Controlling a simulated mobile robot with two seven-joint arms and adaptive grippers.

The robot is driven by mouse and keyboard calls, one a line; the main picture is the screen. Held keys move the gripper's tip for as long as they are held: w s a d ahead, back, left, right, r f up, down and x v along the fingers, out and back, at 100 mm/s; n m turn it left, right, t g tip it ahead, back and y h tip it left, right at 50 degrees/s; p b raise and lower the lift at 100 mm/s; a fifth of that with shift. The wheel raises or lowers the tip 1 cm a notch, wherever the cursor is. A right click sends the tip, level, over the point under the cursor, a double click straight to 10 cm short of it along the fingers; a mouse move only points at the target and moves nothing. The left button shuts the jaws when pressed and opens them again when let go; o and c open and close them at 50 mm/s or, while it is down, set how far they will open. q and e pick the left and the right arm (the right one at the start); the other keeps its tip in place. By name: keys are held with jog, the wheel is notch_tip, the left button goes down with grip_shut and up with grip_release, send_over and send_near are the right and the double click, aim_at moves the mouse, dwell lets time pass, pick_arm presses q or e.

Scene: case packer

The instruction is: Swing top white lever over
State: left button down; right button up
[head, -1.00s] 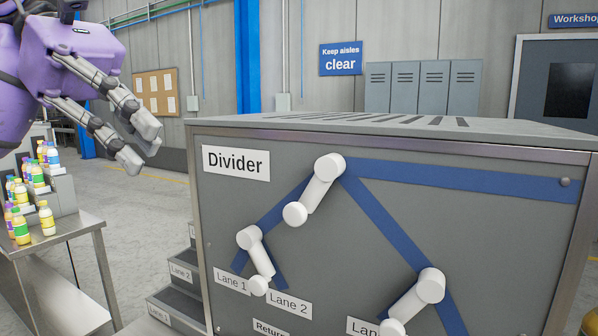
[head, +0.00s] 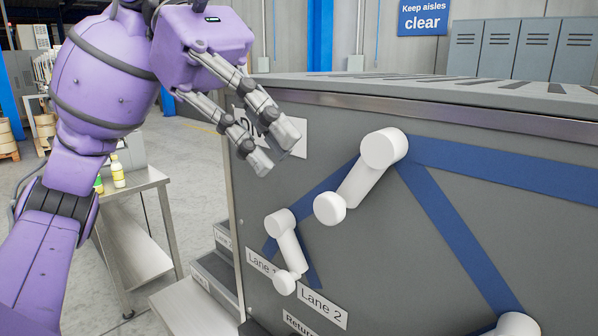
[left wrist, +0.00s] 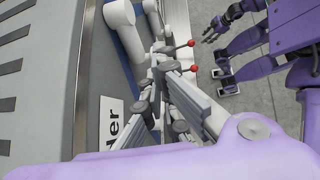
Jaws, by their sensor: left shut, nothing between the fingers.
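The top white lever (head: 362,178) is on the grey Divider panel (head: 420,270). Its pivot hub is at the upper right, where blue bands meet, and its arm slants down-left to a round knob. In the left wrist view part of a white lever (left wrist: 118,16) shows at the top. My left gripper (head: 276,150) is shut and empty, up and left of the lever, apart from it and in front of the Divider sign (head: 292,132). Its fingers also show in the left wrist view (left wrist: 163,72). My right gripper (left wrist: 214,34) seems to show small there; its jaw state is unclear.
A lower-left white lever (head: 286,250) and a lower-right one (head: 515,325), cut by the frame, share the panel. Lane 1 and Lane 2 (head: 323,308) labels sit below. A steel table (head: 140,184) with bottles stands left. Red knobs (left wrist: 192,43) show in the left wrist view.

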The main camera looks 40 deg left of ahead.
aim_at(321, 205)
pick_arm(q)
jog(key=x, duration=0.4)
jog(key=shift+s, duration=0.1)
jog(key=shift+d+f, duration=0.3)
pick_arm(e)
jog(key=shift+w+a+r, duration=0.1)
jog(key=shift+w+r, duration=0.25)
jog(key=shift+w, duration=0.25)
jog(key=shift+s, duration=0.1)
